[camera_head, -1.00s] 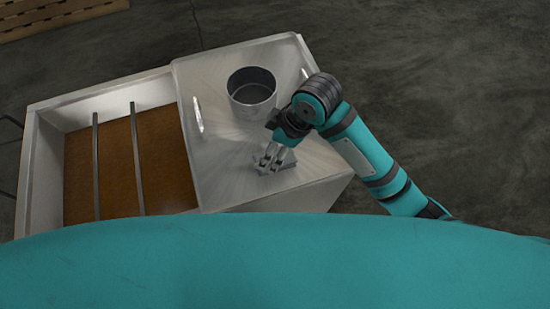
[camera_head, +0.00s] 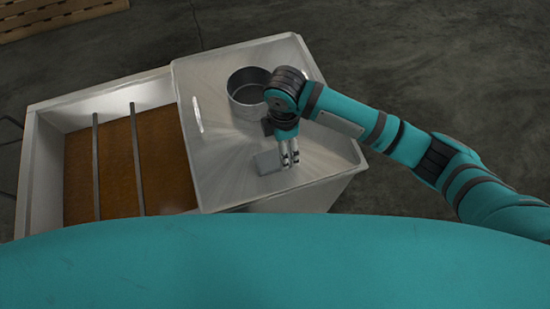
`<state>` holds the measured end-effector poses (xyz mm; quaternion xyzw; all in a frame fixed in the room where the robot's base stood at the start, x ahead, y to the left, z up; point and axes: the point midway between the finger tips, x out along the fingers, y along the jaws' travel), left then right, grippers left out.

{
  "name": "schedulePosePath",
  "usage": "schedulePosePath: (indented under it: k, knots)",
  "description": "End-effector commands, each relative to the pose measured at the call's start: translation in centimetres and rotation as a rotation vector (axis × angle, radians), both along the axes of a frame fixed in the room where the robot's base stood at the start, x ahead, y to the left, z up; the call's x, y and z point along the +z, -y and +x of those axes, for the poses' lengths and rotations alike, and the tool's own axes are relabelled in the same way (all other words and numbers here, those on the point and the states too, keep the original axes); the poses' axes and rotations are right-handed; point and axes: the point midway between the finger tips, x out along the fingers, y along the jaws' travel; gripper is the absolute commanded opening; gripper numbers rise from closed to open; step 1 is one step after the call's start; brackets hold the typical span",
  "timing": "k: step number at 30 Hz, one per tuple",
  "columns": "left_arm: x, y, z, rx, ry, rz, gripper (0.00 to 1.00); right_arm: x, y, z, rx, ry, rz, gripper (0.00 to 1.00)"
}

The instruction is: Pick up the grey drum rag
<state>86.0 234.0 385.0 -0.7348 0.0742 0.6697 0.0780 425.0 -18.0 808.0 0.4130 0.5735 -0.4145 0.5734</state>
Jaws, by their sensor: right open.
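The grey rag (camera_head: 266,162) lies flat on the metal lid, towards its near right part. It looks like a small grey square. My right gripper (camera_head: 290,160) is open, with its fingers pointing down beside the rag's right edge. I cannot tell whether the fingers touch the rag. The rag does not appear to be held between them. My left gripper is not in view.
A round metal pot (camera_head: 246,88) stands on the metal lid (camera_head: 225,150) behind the gripper, partly hidden by my right arm. A handle (camera_head: 197,115) sits at the lid's left. An open tank (camera_head: 165,160) with brown contents and two bars lies to the left.

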Motion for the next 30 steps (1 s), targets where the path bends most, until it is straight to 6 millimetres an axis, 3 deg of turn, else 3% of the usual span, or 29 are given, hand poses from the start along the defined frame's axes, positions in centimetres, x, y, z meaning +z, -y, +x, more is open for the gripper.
schedulePosePath:
  k: [8,18,26,30]
  knots:
    - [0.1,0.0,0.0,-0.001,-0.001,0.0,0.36,-2.2,0.0,0.0,-0.001,0.0,0.0,0.87]
    - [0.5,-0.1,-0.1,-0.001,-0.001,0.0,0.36,-6.7,0.1,0.1,0.0,0.001,0.0,0.87]
    - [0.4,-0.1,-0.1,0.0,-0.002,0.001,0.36,-7.0,0.1,0.1,0.0,0.002,0.001,0.87]
    - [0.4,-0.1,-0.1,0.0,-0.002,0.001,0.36,-7.0,0.1,0.1,0.0,0.002,0.002,0.7]
